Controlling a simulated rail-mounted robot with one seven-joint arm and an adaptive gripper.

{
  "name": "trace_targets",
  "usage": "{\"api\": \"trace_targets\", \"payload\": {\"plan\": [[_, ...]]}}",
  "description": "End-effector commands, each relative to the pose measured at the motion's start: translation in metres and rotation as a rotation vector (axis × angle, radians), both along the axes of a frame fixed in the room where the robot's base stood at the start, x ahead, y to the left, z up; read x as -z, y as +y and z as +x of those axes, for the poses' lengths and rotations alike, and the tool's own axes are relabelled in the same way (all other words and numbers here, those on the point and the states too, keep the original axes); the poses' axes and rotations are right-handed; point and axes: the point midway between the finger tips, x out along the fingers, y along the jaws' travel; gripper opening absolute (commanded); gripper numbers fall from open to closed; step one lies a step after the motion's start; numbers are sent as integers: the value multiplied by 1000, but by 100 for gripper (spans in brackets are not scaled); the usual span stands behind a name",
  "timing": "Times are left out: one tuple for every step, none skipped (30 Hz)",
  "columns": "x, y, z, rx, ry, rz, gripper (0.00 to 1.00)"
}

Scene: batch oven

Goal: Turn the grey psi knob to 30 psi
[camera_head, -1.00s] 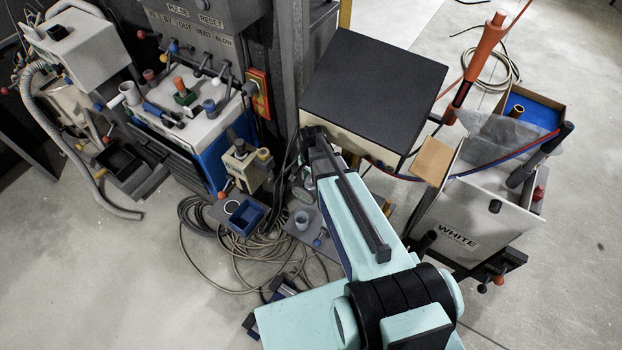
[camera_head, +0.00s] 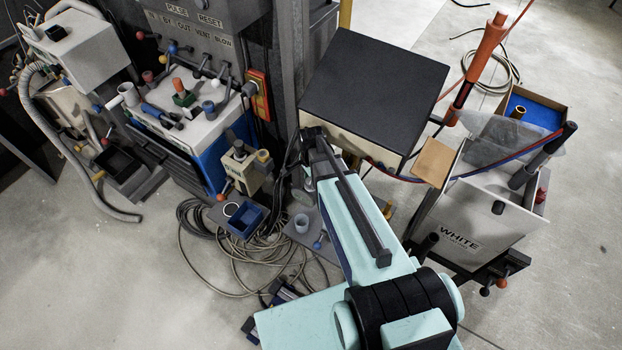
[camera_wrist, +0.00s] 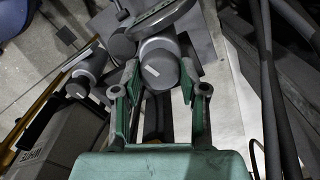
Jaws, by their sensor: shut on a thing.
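My gripper (camera_wrist: 158,78) shows in the wrist view with its two green fingers on either side of a round grey knob (camera_wrist: 159,71). It is shut on this knob, which has a short white mark on its face, tilted in the picture. A round gauge (camera_wrist: 160,14) sits just above the knob, partly cut off by the frame edge; I cannot read its value. In the head view, my arm covers the knob, and my fingers cannot be made out there.
Dark hoses (camera_wrist: 270,100) run on the right. In the head view, a black-topped box (camera_head: 375,95) stands beside my arm, with coiled cables (camera_head: 240,250) on the floor.

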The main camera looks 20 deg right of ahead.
Motion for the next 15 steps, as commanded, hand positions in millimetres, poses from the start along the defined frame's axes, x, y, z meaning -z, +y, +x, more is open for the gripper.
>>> {"api": "trace_targets", "payload": {"plan": [[1,0,-1,0,4,1,8],[1,0,-1,0,4,1,8],[1,0,-1,0,4,1,8],[1,0,-1,0,4,1,8],[1,0,-1,0,4,1,8],[1,0,-1,-1,4,1,46],[1,0,-1,-1,4,1,56],[1,0,-1,-1,3,1,67],[1,0,-1,-1,3,1,68],[1,0,-1,-1,3,1,68],[1,0,-1,-1,2,2,68],[1,0,-1,-1,2,1,68],[1,0,-1,-1,2,1,68],[1,0,-1,-1,2,1,68],[1,0,-1,-1,2,1,68]]}}
